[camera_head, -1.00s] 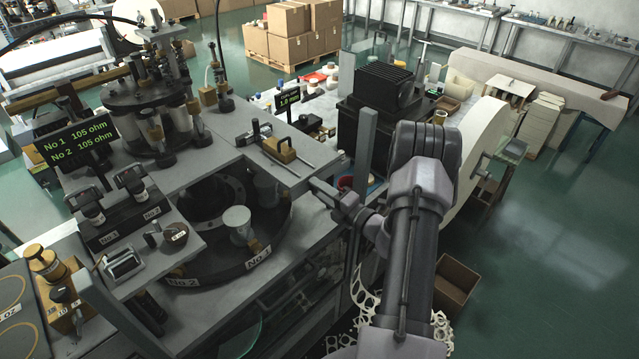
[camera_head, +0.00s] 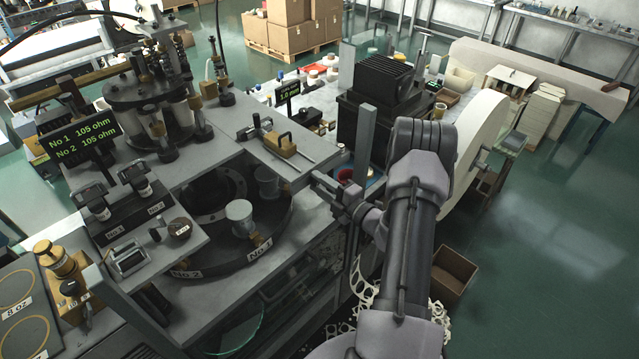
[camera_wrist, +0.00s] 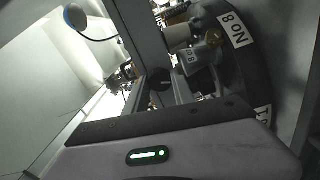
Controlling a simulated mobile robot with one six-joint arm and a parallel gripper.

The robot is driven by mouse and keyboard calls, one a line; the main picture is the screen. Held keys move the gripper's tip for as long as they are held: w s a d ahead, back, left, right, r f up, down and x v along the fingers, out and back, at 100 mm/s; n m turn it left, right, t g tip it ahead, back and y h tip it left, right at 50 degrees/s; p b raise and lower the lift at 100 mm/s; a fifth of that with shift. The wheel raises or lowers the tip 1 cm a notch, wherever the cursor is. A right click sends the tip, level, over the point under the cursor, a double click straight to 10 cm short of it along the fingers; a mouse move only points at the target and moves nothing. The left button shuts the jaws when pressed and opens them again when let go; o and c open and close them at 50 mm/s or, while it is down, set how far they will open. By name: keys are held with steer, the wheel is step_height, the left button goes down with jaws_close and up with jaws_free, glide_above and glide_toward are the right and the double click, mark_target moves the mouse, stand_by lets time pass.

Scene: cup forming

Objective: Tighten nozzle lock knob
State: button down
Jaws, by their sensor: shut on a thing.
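My gripper (camera_head: 318,182) is at the right edge of the grey cup-forming machine (camera_head: 215,155), beside the opening over its dark turntable. In the wrist view, my gripper (camera_wrist: 160,92) reaches in among the machine's parts, its pale body with a green light filling the bottom. It is shut on a small dark round part that looks like the nozzle lock knob (camera_wrist: 160,78). The knob is partly hidden by the fingers, and its turn cannot be read. The nozzle itself cannot be made out clearly.
The turntable rim with a "No 8" label (camera_wrist: 237,28) and a pale cup form (camera_wrist: 192,58) are close beside my gripper. A vertical grey post (camera_head: 363,145) stands just right of it. An open cardboard box (camera_head: 452,275) is on the floor at right.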

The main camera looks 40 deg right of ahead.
steer(key=c, duration=1.1)
jaws_free()
steer(key=shift+o, duration=0.2)
steer(key=s+d, duration=0.1)
steer(key=s, duration=1.6)
steer(key=shift+s+d+b, duration=0.15)
steer(key=shift+s+b, duration=0.05)
steer(key=shift+b, duration=0.2)
